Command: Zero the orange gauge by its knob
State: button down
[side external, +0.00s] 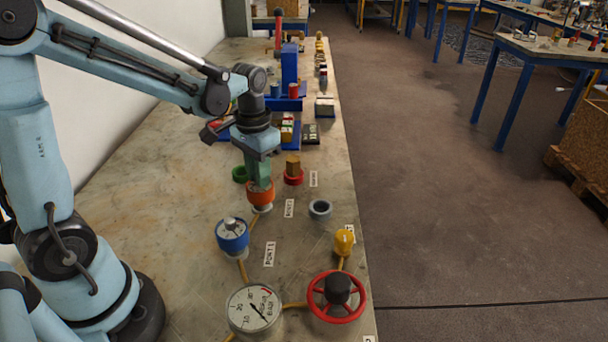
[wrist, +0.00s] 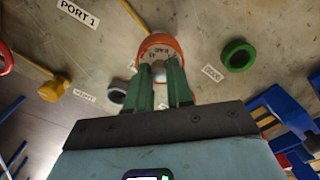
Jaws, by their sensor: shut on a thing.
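The orange gauge (side external: 261,196) stands on the bench below my gripper (side external: 259,180). In the wrist view the orange gauge (wrist: 161,42) shows its rim and part of a pale marked face. My gripper (wrist: 160,70) points down at the gauge from above, with its green fingers on either side of the small grey knob (wrist: 159,76). The fingers are shut on the knob, which they mostly hide in the side view. The gauge's needle and reading cannot be made out.
A blue gauge (side external: 232,236) stands nearby, nearer the camera. A large white dial (side external: 253,309), a red handwheel (side external: 337,297) and a yellow fitting (side external: 344,242) sit at the front. A grey ring (side external: 320,208) and green ring (wrist: 238,56) are close by. Blue stands (side external: 290,75) rise behind.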

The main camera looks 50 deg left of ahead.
jog(key=shift+m, duration=1)
jog(key=c, duration=1)
grip_release()
jog(key=shift+r, duration=0.15)
notch_tip(320, 180, up, 12)
jog(key=shift+f, duration=0.1)
